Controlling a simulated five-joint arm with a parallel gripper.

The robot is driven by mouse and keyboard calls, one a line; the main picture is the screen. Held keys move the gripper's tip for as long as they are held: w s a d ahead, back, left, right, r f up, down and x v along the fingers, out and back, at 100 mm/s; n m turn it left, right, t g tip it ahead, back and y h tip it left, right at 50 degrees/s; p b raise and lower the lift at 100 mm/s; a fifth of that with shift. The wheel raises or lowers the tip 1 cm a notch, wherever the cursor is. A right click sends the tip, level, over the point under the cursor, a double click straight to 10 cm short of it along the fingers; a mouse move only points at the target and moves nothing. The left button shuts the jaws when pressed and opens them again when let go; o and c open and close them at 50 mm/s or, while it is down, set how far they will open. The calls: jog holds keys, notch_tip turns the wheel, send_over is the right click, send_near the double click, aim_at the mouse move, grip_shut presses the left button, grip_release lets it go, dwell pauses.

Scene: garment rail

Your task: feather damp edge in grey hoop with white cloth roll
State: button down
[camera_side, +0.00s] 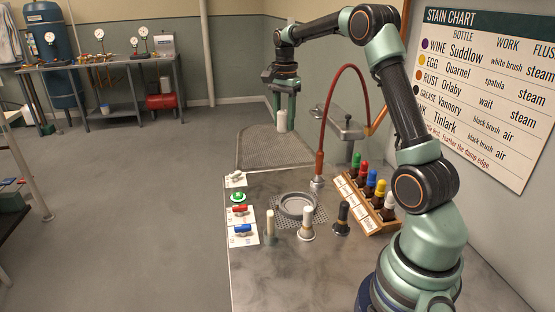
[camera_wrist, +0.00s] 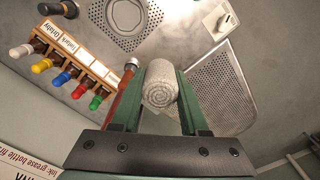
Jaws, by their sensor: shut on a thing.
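My gripper (camera_side: 282,108) is shut on the white cloth roll (camera_side: 281,121) and holds it upright in the air, above the back part of the table. In the wrist view the white cloth roll (camera_wrist: 160,86) sits between the two green fingers, its coiled end facing the camera. Any damp edge inside the hoop is too small to make out.
A rack of bottles with coloured caps (camera_side: 368,200) stands right of the hoop. A red hose (camera_side: 321,125) arches beside my arm. White-topped (camera_side: 307,222) and black-topped (camera_side: 342,219) tools stand in front. A mesh panel (camera_side: 270,150) lies behind.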

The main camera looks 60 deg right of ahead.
jog(key=shift+s+a+f, duration=0.2)
jog(key=shift+s+f, duration=0.05)
jog(key=shift+f, duration=0.25)
send_over(302, 210)
notch_tip(302, 210, down, 11)
jog(key=shift+w+a+f, duration=0.1)
jog(key=shift+a+f, duration=0.05)
jog(key=shift+f, duration=0.9)
jog(key=shift+w+a+f, duration=0.1)
jog(key=shift+f, duration=0.95)
jog(key=shift+w+a+f, duration=0.1)
jog(key=shift+a+f, duration=0.05)
jog(key=shift+f, duration=0.9)
jog(key=shift+f, duration=0.7)
jog(key=shift+r, duration=0.1)
jog(key=shift+d, duration=0.15)
jog(key=shift+s+d, duration=0.25)
jog(key=shift+d, duration=0.1)
jog(key=shift+d, duration=0.15)
